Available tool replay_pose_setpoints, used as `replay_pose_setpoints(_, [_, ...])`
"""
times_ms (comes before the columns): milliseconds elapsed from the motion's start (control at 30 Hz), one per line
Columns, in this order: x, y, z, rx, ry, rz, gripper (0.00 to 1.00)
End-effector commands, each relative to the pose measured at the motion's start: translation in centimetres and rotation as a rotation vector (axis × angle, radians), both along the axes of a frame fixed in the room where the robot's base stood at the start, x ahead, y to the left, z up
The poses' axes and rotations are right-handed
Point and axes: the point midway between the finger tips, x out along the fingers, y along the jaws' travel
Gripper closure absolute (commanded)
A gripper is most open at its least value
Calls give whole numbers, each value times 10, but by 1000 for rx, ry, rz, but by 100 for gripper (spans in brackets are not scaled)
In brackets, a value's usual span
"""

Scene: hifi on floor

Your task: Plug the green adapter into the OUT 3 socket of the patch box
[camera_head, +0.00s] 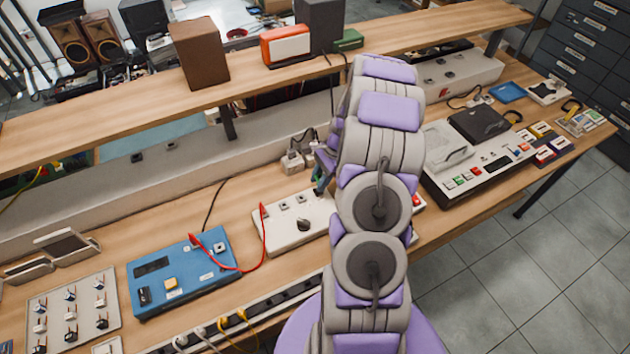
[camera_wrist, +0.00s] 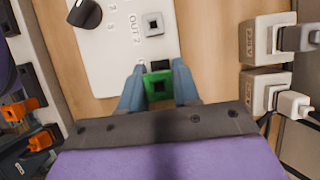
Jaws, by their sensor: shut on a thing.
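The white patch box (camera_head: 280,238) lies on the bench, with a black knob and small square sockets on top; my arm covers its right end. In the wrist view the patch box (camera_wrist: 108,50) shows a socket (camera_wrist: 152,24) beside the label OUT 2. My gripper (camera_wrist: 157,82) is shut on the green adapter (camera_wrist: 158,92), which has a dark square opening facing the camera. The adapter is at the box's near edge, beyond the OUT 2 socket. A dark square just past it is partly covered. I cannot tell whether the adapter touches a socket.
White plug blocks (camera_wrist: 262,38) stand right of the box in the wrist view. A blue box (camera_head: 185,275) with a red cable (camera_head: 262,235) reaching the patch box lies to the left. A power strip (camera_head: 270,305) runs along the front. A raised shelf (camera_head: 130,115) spans behind.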

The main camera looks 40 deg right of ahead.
Motion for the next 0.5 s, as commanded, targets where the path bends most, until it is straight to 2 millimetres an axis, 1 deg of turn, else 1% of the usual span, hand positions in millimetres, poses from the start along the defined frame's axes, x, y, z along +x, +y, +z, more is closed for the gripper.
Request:
replay_pose_setpoints(333, [0,16,6,-19,-1,3,95])
replay_pose_setpoints(500, [0,13,5,-14,-1,2,95])
